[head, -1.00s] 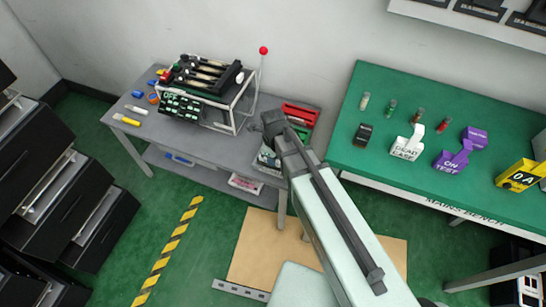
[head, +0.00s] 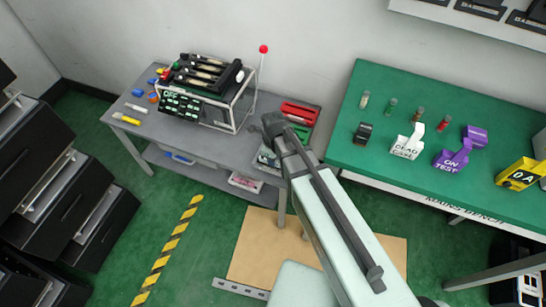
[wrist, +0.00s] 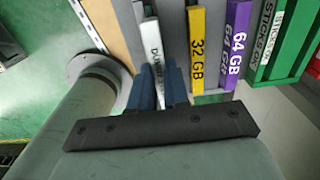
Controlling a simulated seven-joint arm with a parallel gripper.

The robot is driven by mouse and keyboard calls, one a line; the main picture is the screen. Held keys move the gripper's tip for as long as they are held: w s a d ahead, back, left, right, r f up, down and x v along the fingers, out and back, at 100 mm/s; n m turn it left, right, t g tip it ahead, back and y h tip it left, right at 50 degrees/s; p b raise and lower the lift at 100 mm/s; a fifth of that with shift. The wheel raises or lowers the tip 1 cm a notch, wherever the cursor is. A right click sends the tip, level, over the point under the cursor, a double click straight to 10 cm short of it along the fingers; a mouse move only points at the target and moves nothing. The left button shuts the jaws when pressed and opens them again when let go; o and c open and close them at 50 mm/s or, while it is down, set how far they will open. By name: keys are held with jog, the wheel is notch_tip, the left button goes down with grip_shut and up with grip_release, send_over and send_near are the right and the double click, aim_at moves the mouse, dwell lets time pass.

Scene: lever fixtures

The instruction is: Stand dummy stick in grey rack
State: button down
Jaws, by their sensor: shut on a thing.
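The dummy stick (wrist: 153,45) is white with black lettering, partly hidden. In the wrist view it is between the two blue fingers of my gripper (wrist: 160,88), which is shut on it. A yellow 32 GB stick (wrist: 197,45) and a purple 64 GB stick (wrist: 235,45) are side by side to its right. In the head view my gripper's fingertips are hidden behind my arm, over the right end of the grey table (head: 215,150). A grey rack (head: 266,158) shows there in part; I cannot tell whether the stick touches it.
A green box labelled STICKS (wrist: 275,40) is right of the purple stick. A red tray (head: 299,112) lies at the table's back right. A black lever unit (head: 200,88) and a red-tipped rod (head: 263,49) stand left of my arm. The green bench (head: 345,150) is to the right.

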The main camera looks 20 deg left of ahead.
jog(key=shift+f, duration=0.85)
jog(key=c, duration=1)
grip_release()
notch_tip(320, 180, up, 14)
jog(key=shift+f, duration=0.1)
